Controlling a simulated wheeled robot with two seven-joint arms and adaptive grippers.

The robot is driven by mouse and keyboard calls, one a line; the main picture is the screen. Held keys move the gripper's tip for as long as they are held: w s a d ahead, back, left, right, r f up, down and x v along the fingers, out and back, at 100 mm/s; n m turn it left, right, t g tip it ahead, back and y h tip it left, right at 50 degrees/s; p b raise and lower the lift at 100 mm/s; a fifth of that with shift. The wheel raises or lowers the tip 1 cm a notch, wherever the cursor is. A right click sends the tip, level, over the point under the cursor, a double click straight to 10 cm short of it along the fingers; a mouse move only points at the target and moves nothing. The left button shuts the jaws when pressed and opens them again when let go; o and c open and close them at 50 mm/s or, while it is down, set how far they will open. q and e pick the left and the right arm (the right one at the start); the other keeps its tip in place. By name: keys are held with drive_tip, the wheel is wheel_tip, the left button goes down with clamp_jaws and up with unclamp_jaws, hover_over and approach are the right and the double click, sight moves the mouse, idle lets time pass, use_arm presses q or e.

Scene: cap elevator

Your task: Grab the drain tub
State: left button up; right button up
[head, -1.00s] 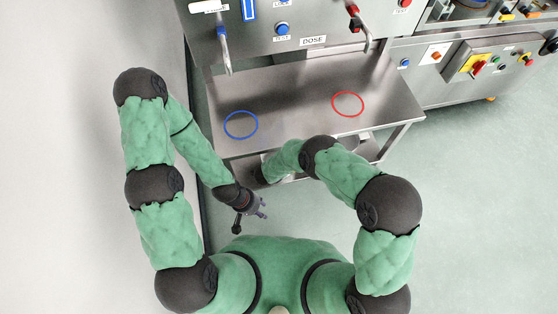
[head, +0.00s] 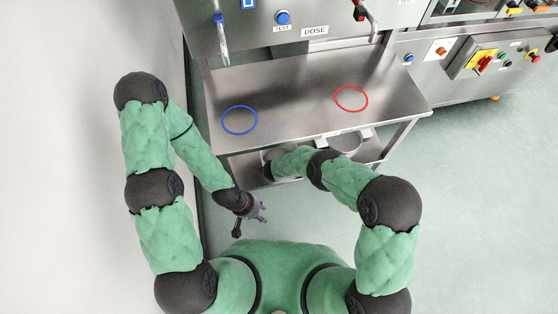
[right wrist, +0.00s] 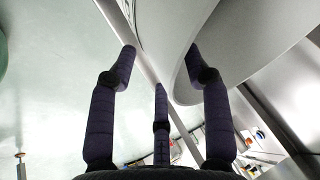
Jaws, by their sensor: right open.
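A round grey metal tub (head: 346,143), apparently the drain tub, stands on the lower shelf, mostly hidden by the table top and my right arm. In the right wrist view, a large pale curved metal surface (right wrist: 178,18), likely the tub, fills the upper middle. My right gripper (right wrist: 162,52) is open, its fingertips on either side of this surface's near edge; contact cannot be told. In the head view the right hand is hidden under the table's front edge. My left gripper (head: 250,215) hangs empty in front of the table, fingers spread.
The steel table top (head: 300,95) carries a blue ring (head: 239,120) and a red ring (head: 351,98). Above it is a machine panel with a DOSE label (head: 314,31). A wall is at the left; open floor (head: 490,200) lies at the right.

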drive_tip(key=shift+w+d+f, duration=0.15)
drive_tip(key=shift+w+f, duration=0.15)
drive_tip(key=shift+f, duration=0.3)
drive_tip(key=shift+c, duration=0.3)
clamp_jaws()
drive_tip(key=shift+r, duration=0.1)
